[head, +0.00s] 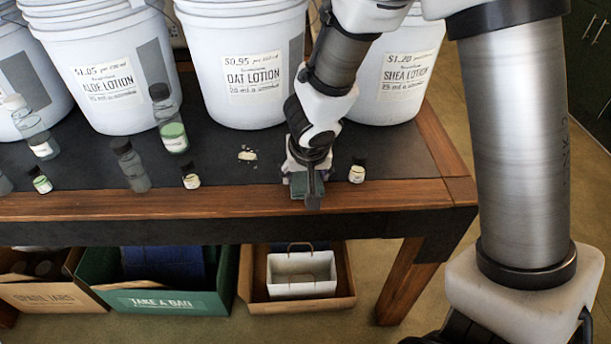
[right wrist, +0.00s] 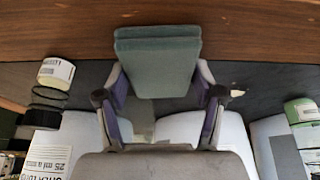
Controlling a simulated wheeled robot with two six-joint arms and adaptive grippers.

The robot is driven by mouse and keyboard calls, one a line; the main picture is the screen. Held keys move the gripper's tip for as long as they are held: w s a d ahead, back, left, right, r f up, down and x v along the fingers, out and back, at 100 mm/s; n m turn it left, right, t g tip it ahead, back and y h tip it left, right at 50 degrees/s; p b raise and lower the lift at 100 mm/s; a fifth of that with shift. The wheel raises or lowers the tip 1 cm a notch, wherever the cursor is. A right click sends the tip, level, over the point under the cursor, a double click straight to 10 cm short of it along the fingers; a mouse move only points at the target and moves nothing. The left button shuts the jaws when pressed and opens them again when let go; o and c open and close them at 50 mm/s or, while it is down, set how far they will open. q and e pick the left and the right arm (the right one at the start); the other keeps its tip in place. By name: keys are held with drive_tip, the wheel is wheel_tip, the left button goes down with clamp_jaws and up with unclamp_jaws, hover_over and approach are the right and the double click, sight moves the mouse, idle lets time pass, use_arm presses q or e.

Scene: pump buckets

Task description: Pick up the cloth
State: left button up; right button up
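A folded teal cloth (head: 298,184) lies at the front edge of the dark table, mostly hidden by my right gripper (head: 304,190) in the head view. In the right wrist view the cloth (right wrist: 157,62) shows as a thick folded block between the two fingers of my right gripper (right wrist: 160,78). The fingers are spread wide, one on each side of the cloth and very close to its sides. I see no clear squeeze on it. My left gripper is not in view.
White lotion buckets (head: 262,62) line the back of the table. A small black-capped jar (head: 357,173) stands just right of the gripper, another jar (head: 190,178) to the left. Several bottles stand farther left. Boxes, including a green one (head: 165,300), sit below.

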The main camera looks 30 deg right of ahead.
sight(306, 175)
wheel_tip(306, 175, up, 10)
drive_tip(key=p, duration=0.8)
drive_tip(key=shift+r, duration=0.2)
